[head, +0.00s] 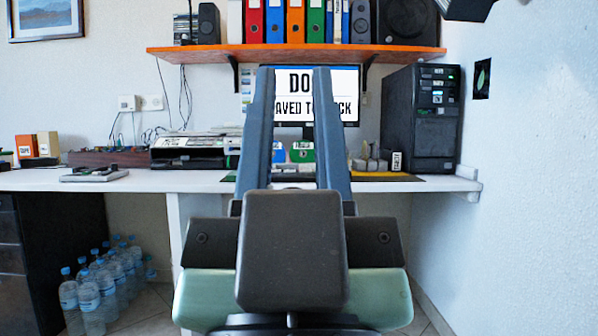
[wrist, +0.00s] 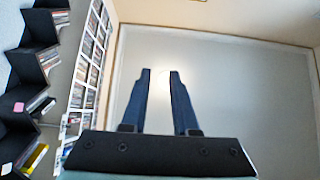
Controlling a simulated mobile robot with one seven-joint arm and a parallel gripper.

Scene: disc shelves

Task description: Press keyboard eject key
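My gripper (head: 294,72) rises up the middle of the head view, its two long blue-grey fingers apart with nothing between them. In the wrist view the gripper (wrist: 160,73) is also open and empty, pointing up toward a pale ceiling. Behind the fingers in the head view, a monitor (head: 345,82) shows large black text, partly covered. No keyboard or eject key can be made out; the desk centre is largely hidden by my gripper. A black computer tower (head: 435,140) with lit drive fronts stands at the desk's right end.
The white desk (head: 135,181) runs along the wall, holding a printer-like device (head: 190,150) and small boxes. An orange shelf (head: 200,51) with binders and speakers hangs above it. Water bottles (head: 88,300) stand on the floor at left. A wall closes the right side.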

